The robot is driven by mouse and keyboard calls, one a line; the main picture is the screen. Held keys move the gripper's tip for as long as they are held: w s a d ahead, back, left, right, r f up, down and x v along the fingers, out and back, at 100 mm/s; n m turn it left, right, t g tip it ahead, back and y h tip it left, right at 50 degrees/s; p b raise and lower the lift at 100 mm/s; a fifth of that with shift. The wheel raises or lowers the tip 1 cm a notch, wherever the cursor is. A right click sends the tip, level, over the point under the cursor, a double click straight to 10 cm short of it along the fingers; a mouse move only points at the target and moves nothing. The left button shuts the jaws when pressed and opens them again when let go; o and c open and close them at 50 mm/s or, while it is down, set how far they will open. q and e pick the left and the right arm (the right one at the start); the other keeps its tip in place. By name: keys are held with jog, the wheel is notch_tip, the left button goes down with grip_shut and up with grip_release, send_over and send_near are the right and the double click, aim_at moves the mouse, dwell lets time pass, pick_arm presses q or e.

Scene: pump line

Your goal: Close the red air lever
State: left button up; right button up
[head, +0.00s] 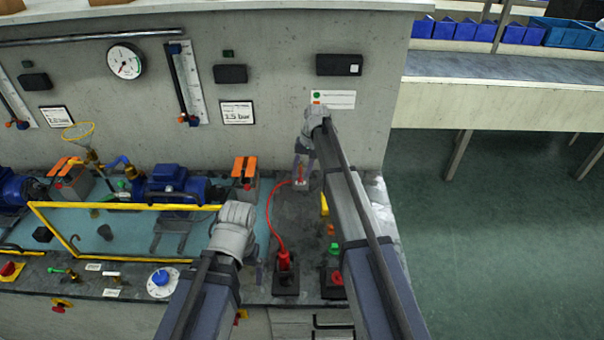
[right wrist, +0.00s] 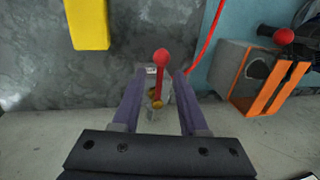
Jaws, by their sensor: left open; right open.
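The red air lever (head: 301,172) stands at the back of the dark bench top, near the wall. In the right wrist view the lever (right wrist: 161,82) has a red ball knob and red stem on a small metal and brass valve. My right gripper (head: 303,168) is open around it. In the wrist view its two purple fingers (right wrist: 158,92) stand on either side of the lever, with gaps on both sides. My left gripper (head: 252,270) is open and apart from the lever, over the front of the bench; its fingers are partly hidden by the wrist.
A red hose (head: 271,222) curves from the valve to a red plug (head: 284,260). A yellow block (right wrist: 87,23) shows in the wrist view. Green floor lies right.

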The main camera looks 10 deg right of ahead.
jog(key=shift+c, duration=0.3)
grip_shut()
dwell(1.1)
